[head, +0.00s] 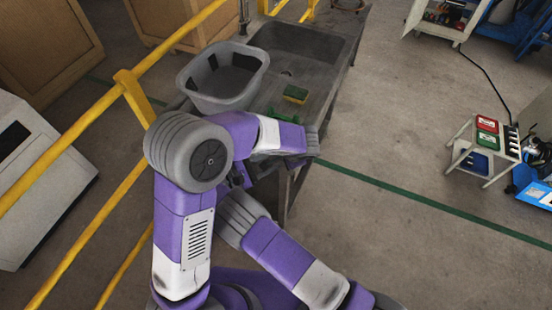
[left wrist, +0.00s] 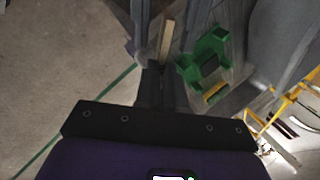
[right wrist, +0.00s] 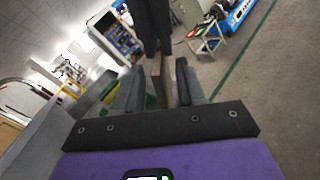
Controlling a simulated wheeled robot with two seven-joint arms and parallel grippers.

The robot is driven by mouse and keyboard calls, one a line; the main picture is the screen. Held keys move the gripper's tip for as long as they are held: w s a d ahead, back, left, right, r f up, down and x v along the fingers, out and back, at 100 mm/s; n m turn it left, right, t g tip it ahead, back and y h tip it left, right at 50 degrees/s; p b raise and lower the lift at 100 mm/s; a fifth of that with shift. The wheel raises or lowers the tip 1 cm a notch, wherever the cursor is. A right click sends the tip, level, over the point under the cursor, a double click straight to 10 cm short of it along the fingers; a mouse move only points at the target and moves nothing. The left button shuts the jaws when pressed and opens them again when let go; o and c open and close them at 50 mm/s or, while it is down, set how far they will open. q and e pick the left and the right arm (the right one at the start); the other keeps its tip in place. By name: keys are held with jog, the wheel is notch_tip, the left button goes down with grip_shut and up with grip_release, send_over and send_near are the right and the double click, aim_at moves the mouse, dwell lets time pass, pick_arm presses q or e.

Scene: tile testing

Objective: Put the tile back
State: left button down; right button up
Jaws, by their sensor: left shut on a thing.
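The tile is a thin tan-brown plate seen edge-on in the left wrist view (left wrist: 167,40) and in the right wrist view (right wrist: 166,72). My left gripper (left wrist: 161,68) is shut on it and holds it up. My right gripper (right wrist: 159,82) is open, its fingers on either side of the tile, with a gap visible. A green rack (head: 285,116) lies on the sink counter, partly hidden by my arm; it also shows in the left wrist view (left wrist: 201,61). In the head view my forearm hides the tile and most of both grippers.
A grey tub (head: 222,99) stands left of the sink basin (head: 318,42). A yellow railing (head: 128,90) runs along the left. Open floor lies right of the counter.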

jog(key=v, duration=0.9)
jog(key=s+d+f+m+g+y, duration=0.1)
jog(key=s+d+f+g, duration=0.2)
jog(key=d+f+g, duration=0.4)
jog(key=s+d+f+m+g+y, duration=0.1)
jog(key=s+d+f+m+g, duration=0.15)
jog(key=d+f+g, duration=0.55)
jog(key=s+f+m+g+y, duration=0.75)
jog(key=s+f+y, duration=0.3)
jog(key=s, duration=0.25)
jog(key=w+d+r+m+t+y, duration=0.4)
jog(key=w+r+m+t+y, duration=0.35)
jog(key=w+r+m, duration=0.45)
jog(key=w+d+r+m+t+y, duration=0.5)
jog(key=w+r+m+y, duration=0.4)
jog(key=w+r, duration=0.55)
pick_arm(q)
jog(key=a+m+h, duration=0.1)
jog(key=m, duration=0.1)
jog(key=s+a+m+h, duration=0.1)
jog(key=m, duration=0.1)
jog(key=shift+a+m+t, duration=0.15)
jog(key=shift+m+t, duration=0.15)
pick_arm(e)
jog(key=shift+t, duration=0.4)
jog(key=x, duration=1.3)
jog(key=shift+a+r, duration=0.15)
jog(key=shift+r, duration=0.2)
